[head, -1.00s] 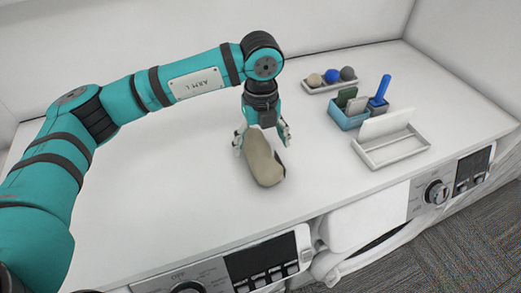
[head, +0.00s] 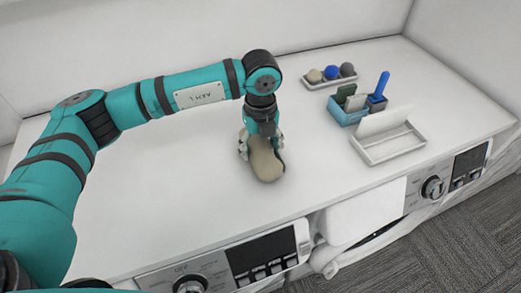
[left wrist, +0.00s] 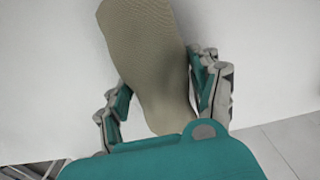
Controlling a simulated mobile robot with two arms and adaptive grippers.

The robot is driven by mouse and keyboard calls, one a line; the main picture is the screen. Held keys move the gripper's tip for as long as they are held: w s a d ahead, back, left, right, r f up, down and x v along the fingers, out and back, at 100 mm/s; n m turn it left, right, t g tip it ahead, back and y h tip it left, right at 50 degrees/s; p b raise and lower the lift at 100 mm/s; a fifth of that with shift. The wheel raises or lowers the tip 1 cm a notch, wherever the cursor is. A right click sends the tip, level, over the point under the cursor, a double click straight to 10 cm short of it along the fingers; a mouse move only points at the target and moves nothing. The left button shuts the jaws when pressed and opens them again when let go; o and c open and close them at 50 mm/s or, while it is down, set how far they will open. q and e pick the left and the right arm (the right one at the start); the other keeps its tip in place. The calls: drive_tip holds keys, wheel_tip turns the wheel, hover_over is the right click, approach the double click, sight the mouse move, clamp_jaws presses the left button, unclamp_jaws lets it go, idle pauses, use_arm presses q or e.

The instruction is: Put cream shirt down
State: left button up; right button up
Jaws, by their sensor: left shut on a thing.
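The cream shirt (head: 265,162) is a rounded, rolled bundle near the middle of the white worktop. It appears to rest on the top, though its underside is hidden. My left gripper (head: 260,146) comes down over its back end, with a finger on each side, shut on it. In the left wrist view the shirt (left wrist: 152,60) lies between the fingers of the left gripper (left wrist: 163,90) and runs past them at the top of the picture. My right gripper does not show.
At the right stand a small rack with several balls (head: 330,76), a blue caddy (head: 347,117) with a blue-handled tool, and a white tray (head: 392,148) holding an upright panel. Washer fronts (head: 265,262) line the front edge. The top left of the shirt is clear.

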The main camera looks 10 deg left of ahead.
sight(261, 145)
use_arm(q)
drive_tip(key=shift+c, duration=0.5)
drive_tip(key=shift+r, duration=0.15)
drive_tip(key=shift+r+b, duration=0.55)
drive_tip(key=shift+b, duration=0.05)
drive_tip(key=shift+s+d+r+b, duration=0.1)
drive_tip(key=shift+s+r+b, duration=0.1)
drive_tip(key=shift+r+b, duration=0.65)
drive_tip(key=s+d+b, duration=0.1)
drive_tip(key=s, duration=0.3)
drive_tip(key=s+d+r+b, duration=0.1)
drive_tip(key=s+d+b, duration=0.1)
drive_tip(key=s, duration=0.3)
drive_tip(key=s+d+b, duration=0.1)
drive_tip(key=s+d, duration=0.1)
drive_tip(key=s, duration=0.2)
drive_tip(key=shift+s+d+r+b, duration=0.1)
drive_tip(key=shift+s+r+b, duration=0.15)
drive_tip(key=shift+r+b, duration=0.1)
drive_tip(key=shift+s+d+r, duration=0.1)
drive_tip(key=shift+s+r, duration=0.05)
drive_tip(key=shift+s, duration=0.4)
